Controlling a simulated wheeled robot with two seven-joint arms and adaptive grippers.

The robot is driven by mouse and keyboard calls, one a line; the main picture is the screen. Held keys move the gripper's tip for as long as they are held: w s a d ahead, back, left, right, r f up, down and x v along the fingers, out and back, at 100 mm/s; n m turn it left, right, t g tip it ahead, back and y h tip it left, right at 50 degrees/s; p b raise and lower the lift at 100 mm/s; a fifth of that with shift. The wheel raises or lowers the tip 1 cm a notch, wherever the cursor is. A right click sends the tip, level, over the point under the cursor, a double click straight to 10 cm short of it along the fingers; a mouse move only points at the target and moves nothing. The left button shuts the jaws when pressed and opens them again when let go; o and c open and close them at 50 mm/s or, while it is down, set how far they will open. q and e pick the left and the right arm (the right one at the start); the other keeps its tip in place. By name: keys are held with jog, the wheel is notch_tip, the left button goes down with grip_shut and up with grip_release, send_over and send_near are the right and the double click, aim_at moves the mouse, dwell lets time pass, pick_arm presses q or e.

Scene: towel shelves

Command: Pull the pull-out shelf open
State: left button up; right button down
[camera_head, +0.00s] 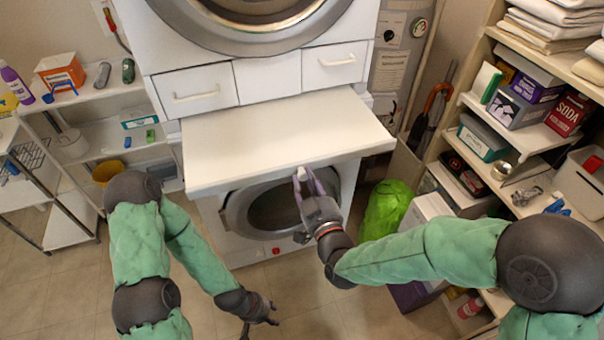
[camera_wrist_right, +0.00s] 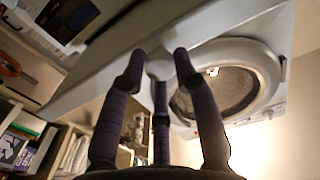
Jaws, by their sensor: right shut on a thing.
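The pull-out shelf (camera_head: 270,132) is a white slab between the upper machine and the lower washer. In the head view it sticks out well beyond the drawer fronts above it. My right gripper (camera_head: 305,178) is at the middle of its front edge, shut on the shelf. In the right wrist view, the fingers (camera_wrist_right: 158,68) close around a pale part at the edge of the shelf (camera_wrist_right: 95,85); the exact contact is partly hidden by the fingers. My left gripper (camera_head: 260,325) hangs low over the floor, empty, with its fingers apart, away from the shelf.
The lower washer (camera_head: 236,235) stands under the shelf, its round door partly covered. A loaded wooden rack (camera_head: 475,165) is at the right, with a green bag (camera_head: 386,210) beside it. A white rack (camera_head: 105,137) stands at the left. Floor in front is clear.

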jog(key=shift+s+d+f, duration=0.2)
jog(key=shift+s, duration=0.45)
jog(key=shift+s+d+f, duration=0.15)
jog(key=shift+s+f, duration=0.05)
jog(key=shift+s, duration=0.4)
jog(key=c, duration=1)
grip_release()
jog(key=shift+o, duration=0.2)
jog(key=shift+w+r, duration=0.1)
jog(key=shift+r, duration=0.05)
jog(key=shift+r, duration=0.1)
jog(key=v, duration=1.2)
